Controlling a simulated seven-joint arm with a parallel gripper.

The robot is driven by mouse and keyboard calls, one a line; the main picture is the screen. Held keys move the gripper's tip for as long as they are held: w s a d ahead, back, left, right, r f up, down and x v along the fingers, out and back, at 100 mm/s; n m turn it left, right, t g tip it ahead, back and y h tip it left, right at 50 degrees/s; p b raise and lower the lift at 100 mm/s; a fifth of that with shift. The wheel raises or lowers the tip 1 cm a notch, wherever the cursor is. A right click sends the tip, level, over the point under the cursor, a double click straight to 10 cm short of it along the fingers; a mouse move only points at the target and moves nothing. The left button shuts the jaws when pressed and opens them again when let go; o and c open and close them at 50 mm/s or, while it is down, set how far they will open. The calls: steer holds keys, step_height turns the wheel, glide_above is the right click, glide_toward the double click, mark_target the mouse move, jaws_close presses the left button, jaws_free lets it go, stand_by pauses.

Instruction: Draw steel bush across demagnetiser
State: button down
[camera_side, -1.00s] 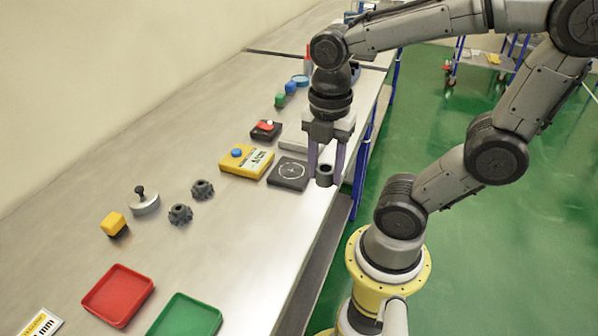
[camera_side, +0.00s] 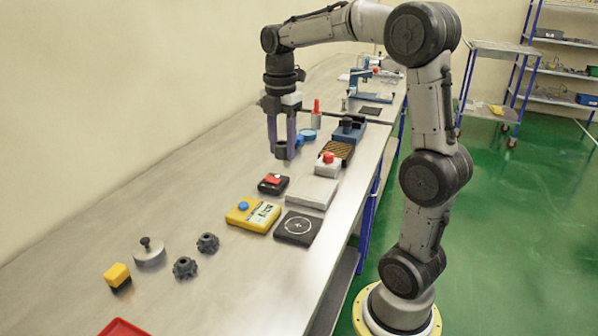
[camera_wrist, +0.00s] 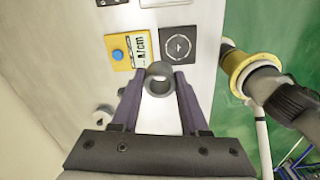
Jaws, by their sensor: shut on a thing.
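My gripper (camera_side: 281,146) is shut on a dark grey steel bush (camera_side: 281,151), a short hollow cylinder held upright between the fingertips. In the wrist view the bush (camera_wrist: 159,80) shows its open bore between the two purple fingers. In the side view it is beyond the black box with a red switch (camera_side: 273,184); its height above the bench is unclear. A pale flat plate (camera_side: 312,192) lies right of that box. A black plate with a white circle (camera_side: 298,228) and a yellow meter with a blue button (camera_side: 253,215) are nearer. I cannot tell which unit is the demagnetiser.
A grey box with a red button (camera_side: 327,166), a brown gridded block (camera_side: 337,150) and a red bottle (camera_side: 316,117) stand right of and behind the gripper. Two dark gear-like parts (camera_side: 196,255) and a grey knobbed disc (camera_side: 149,252) lie nearer. The left bench is clear.

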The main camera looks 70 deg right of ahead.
steer(key=w+d+f+m, duration=0.2)
steer(key=d+f, duration=0.2)
steer(key=d, duration=0.8)
steer(key=shift+s+d+f+m, duration=0.45)
steer(key=shift+s+d+f, duration=0.25)
steer(key=shift+d+f, duration=0.95)
steer(key=shift+s+d+f+m, duration=0.4)
steer(key=shift+s+d+f, duration=0.6)
steer(key=shift+f, duration=1)
steer(key=shift+s+d+f+m, duration=0.45)
steer(key=shift+d+f, duration=1.15)
steer(key=shift+f, duration=0.25)
steer(key=shift+a, duration=7.2)
steer(key=shift+a+r, duration=0.65)
steer(key=shift+r, duration=2.25)
